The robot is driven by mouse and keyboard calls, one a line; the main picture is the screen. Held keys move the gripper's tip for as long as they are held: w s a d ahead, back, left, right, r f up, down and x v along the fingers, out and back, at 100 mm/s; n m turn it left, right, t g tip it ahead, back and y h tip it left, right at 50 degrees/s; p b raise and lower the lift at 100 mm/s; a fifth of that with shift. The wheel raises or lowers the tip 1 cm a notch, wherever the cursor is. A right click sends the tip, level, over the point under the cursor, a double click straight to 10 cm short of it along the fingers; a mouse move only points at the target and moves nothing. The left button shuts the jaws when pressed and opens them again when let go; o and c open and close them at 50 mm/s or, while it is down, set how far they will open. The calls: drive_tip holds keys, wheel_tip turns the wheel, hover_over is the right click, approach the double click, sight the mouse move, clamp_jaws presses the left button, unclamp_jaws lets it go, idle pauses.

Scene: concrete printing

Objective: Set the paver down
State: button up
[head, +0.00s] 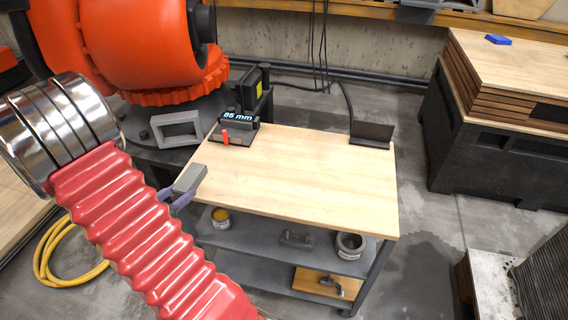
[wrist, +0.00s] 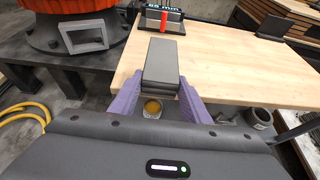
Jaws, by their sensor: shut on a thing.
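The paver is a dark grey rectangular block (wrist: 162,66) held between the two purple fingers of my gripper (wrist: 155,98) in the wrist view. In the head view the paver (head: 190,178) shows at the left edge of the wooden tabletop (head: 300,175), with a purple finger of my gripper (head: 182,201) at its lower end. The paver appears to be above or beside the table's left edge; its height over the top is hard to tell. The middle of the tabletop is bare.
A device with an "85 mm" display (head: 238,120) and red part stands at the table's back left. A dark angle plate (head: 371,134) stands at its back right. A grey open frame (head: 176,130) sits left of the table.

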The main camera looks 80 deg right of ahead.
drive_tip(key=s+d+r+m+g, duration=0.3)
drive_tip(key=s+d, duration=0.5)
drive_tip(key=s, duration=0.4)
drive_tip(key=r+m+g+y, duration=0.1)
drive_tip(key=r+g, duration=0.1)
hover_over(259, 193)
drive_tip(key=shift+f, duration=0.1)
drive_tip(key=shift+w, duration=0.1)
drive_tip(key=shift+f, duration=2.95)
drive_tip(key=shift+f, duration=2.05)
